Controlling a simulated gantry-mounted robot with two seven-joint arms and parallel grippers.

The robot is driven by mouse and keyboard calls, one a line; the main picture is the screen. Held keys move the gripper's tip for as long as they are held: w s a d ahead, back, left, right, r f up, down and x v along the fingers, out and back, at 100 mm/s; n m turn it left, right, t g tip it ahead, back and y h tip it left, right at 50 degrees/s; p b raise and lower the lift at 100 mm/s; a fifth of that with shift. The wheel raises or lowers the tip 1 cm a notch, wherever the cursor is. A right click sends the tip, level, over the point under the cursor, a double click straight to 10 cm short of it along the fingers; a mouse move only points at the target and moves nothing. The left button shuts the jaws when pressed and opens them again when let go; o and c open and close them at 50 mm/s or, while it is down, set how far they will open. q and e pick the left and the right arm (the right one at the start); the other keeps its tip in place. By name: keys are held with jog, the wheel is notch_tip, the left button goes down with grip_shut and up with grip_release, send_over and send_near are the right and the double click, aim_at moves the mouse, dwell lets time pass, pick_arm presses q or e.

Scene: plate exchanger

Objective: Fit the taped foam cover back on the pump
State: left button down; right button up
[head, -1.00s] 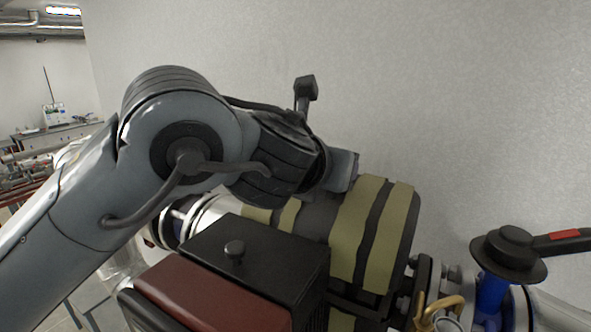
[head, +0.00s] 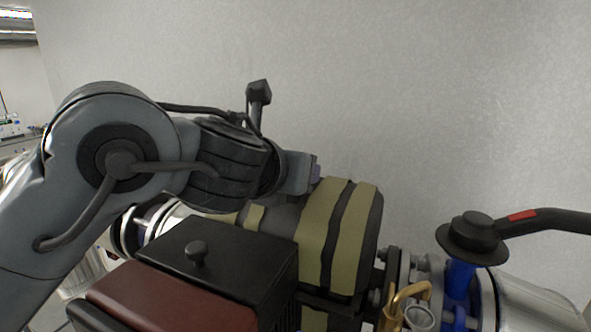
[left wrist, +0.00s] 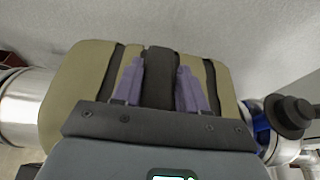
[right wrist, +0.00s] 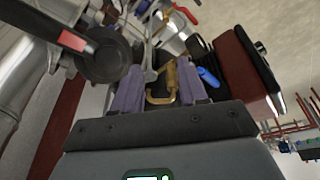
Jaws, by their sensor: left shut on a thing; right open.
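The foam cover (head: 322,228), dark with olive tape bands, lies over the pipe-like pump body in the head view, behind a black box. It fills the middle of the left wrist view (left wrist: 80,85). My left gripper (left wrist: 160,88) is shut on the cover, its purple fingers either side of a raised dark strip.
A black box with a knob (head: 197,252) and a dark red block (head: 165,305) stand in front of the cover. A blue valve with a black lever (head: 475,238) stands to the right. A pale wall (head: 400,90) rises behind.

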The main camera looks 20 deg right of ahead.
pick_arm(q)
jog(key=shift+f, duration=0.35)
jog(key=shift+f+b, duration=0.75)
jog(key=shift+f, duration=0.3)
jog(key=shift+f+b, duration=0.55)
jog(key=shift+f, duration=0.05)
grip_release()
dwell(0.8)
